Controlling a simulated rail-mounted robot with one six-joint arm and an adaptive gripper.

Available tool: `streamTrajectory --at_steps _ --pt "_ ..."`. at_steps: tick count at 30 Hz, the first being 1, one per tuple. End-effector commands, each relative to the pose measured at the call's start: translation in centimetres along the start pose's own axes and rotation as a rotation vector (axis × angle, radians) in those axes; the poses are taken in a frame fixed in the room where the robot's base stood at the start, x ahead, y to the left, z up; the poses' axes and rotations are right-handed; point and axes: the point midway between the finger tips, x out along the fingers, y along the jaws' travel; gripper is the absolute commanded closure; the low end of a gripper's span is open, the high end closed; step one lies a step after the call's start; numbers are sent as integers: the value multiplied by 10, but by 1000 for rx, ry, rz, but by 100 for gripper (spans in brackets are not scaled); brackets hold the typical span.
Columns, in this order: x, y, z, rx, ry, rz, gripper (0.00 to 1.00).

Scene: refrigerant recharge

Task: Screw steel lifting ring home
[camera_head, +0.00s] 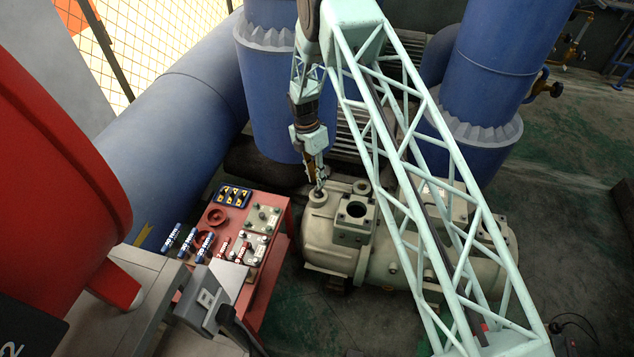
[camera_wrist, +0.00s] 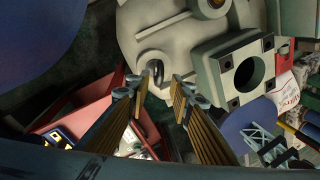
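My gripper (camera_head: 318,187) points down at a raised round boss (camera_head: 318,198) on the left end of the pale grey compressor (camera_head: 385,245). In the wrist view my gripper (camera_wrist: 158,82) has its two fingers apart, with a clear gap between the tips. A small dark oval with a greyish curved rim, perhaps the steel lifting ring (camera_wrist: 156,70), shows between and just beyond the fingertips, at the edge of the compressor casing (camera_wrist: 165,30). Neither finger clearly touches it. I cannot tell how deep it sits in the boss.
A square flange (camera_wrist: 238,75) with a round opening stands right of the fingers. A red bench (camera_head: 270,275) with tools and labelled cylinders (camera_head: 187,242) is left of the compressor. Large blue pipes (camera_head: 265,90) rise behind.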

Motion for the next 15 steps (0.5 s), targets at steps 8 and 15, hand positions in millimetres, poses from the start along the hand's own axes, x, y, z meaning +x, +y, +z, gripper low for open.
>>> streamTrajectory --at_steps 8,15 --pt "18 0 0 0 0 -1 79" --pt "20 0 0 0 0 0 79"
